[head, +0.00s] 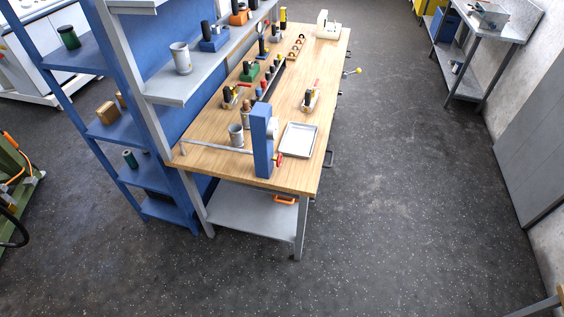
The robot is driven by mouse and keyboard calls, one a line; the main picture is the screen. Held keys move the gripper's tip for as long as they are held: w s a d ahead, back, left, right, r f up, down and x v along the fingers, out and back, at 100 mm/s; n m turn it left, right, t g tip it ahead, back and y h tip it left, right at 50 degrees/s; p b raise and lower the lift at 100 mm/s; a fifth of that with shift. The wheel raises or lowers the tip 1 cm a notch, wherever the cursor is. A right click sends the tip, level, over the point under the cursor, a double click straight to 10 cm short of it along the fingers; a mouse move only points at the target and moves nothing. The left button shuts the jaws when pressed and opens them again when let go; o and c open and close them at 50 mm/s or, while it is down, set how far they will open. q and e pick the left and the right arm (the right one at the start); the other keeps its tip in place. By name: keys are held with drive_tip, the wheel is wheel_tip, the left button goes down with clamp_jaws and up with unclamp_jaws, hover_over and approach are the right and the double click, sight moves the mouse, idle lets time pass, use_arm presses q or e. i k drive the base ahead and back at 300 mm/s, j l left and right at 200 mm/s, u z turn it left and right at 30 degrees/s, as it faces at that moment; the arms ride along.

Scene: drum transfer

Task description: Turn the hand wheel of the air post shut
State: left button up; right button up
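A blue upright post (262,142), which looks like the air post, stands at the near end of the wooden workbench. A small red part (278,160) sticks out low on its right side; it may be the hand wheel, but it is too small to tell its shape or how far it is turned. A pale round part (272,129) shows higher on the same side. A thin grey pipe (215,147) runs left from the post along the bench edge. Neither of my grippers is in view.
The workbench (308,135) carries a metal tray (299,140) right of the post, a grey cup (236,135) left of it and several tools behind. A blue shelf unit (110,130) stands left. Open dark floor (410,190) lies in front and to the right.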

sight(278, 160)
drive_tip(key=i+l+u, duration=0.15)
drive_tip(key=i+l, duration=0.15)
drive_tip(key=i+l+u, duration=0.15)
drive_tip(key=l, duration=0.35)
drive_tip(key=i+l+u, duration=0.15)
drive_tip(key=i+l, duration=0.2)
drive_tip(key=l, duration=0.1)
